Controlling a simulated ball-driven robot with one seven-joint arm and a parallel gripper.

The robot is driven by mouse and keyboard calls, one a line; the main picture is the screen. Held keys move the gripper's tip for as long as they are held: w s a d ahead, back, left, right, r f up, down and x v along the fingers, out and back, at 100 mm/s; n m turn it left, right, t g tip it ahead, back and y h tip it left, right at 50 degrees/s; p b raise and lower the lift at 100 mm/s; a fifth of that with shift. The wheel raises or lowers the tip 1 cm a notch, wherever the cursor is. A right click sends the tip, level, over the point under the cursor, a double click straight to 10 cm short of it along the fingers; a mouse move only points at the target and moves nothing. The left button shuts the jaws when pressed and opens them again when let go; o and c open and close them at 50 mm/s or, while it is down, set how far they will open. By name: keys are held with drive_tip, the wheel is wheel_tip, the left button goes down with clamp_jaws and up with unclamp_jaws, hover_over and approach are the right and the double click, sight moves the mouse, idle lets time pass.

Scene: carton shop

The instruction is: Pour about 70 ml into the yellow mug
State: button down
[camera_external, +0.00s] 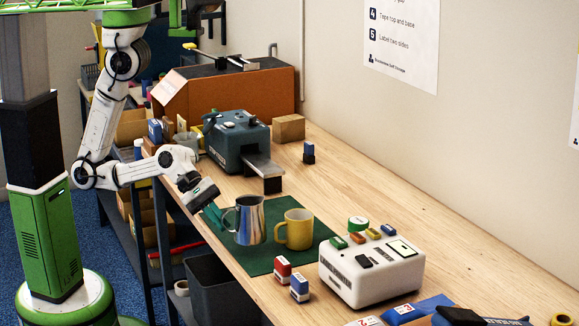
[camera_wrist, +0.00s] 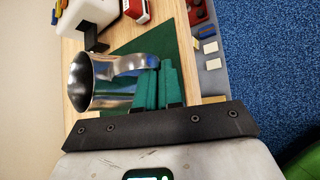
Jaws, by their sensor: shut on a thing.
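A shiny steel pitcher (camera_external: 249,222) is upright over the green mat (camera_external: 262,264), and it also shows in the wrist view (camera_wrist: 110,86). I cannot tell whether its base touches the mat. My gripper (camera_external: 218,214), with green fingers, is shut on the pitcher's handle; the fingers also show in the wrist view (camera_wrist: 158,86). The yellow mug (camera_external: 295,230) stands upright on the mat, just right of the pitcher, its handle toward the pitcher. The mug is not visible in the wrist view. The contents of both vessels are hidden.
A white label device (camera_external: 372,272) stands right of the mat. Red (camera_external: 282,268) and blue (camera_external: 300,287) stamps stand at the mat's front edge. A blue-grey machine (camera_external: 236,140) and an orange carton (camera_external: 230,95) are behind. The wooden bench (camera_external: 370,200) is clear toward the wall.

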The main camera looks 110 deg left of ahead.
drive_tip(key=shift+w+d+f+m+h, duration=0.2)
drive_tip(key=shift+d+f+m+h, duration=0.35)
drive_tip(key=shift+d+f, duration=0.45)
drive_tip(key=shift+a+r, duration=0.15)
drive_tip(key=shift+w+a+r+n+g+h+p, duration=0.2)
drive_tip(key=shift+r+g+h+p, duration=0.1)
drive_tip(key=shift+r+p, duration=0.15)
drive_tip(key=shift+w+a+r+n+g+h+p, duration=0.2)
drive_tip(key=shift+r+g+p, duration=0.1)
drive_tip(key=shift+r+p, duration=0.15)
drive_tip(key=w+a+r+n+g+h+p, duration=0.4)
drive_tip(key=w+a+r+g+h, duration=0.1)
drive_tip(key=r, duration=0.4)
drive_tip(key=shift+w+a+r+g, duration=0.15)
drive_tip(key=shift+w+r+g, duration=0.15)
drive_tip(key=shift+r, duration=0.05)
drive_tip(key=shift+w+a+r+n+h, duration=0.3)
drive_tip(key=shift+r+n+h, duration=0.05)
drive_tip(key=shift+r+h, duration=0.2)
drive_tip(key=shift+w+a+r+n+g+h, duration=0.3)
drive_tip(key=shift+w+a+r+g+h, duration=0.1)
drive_tip(key=shift+w+a+r+g, duration=0.1)
idle(0.7)
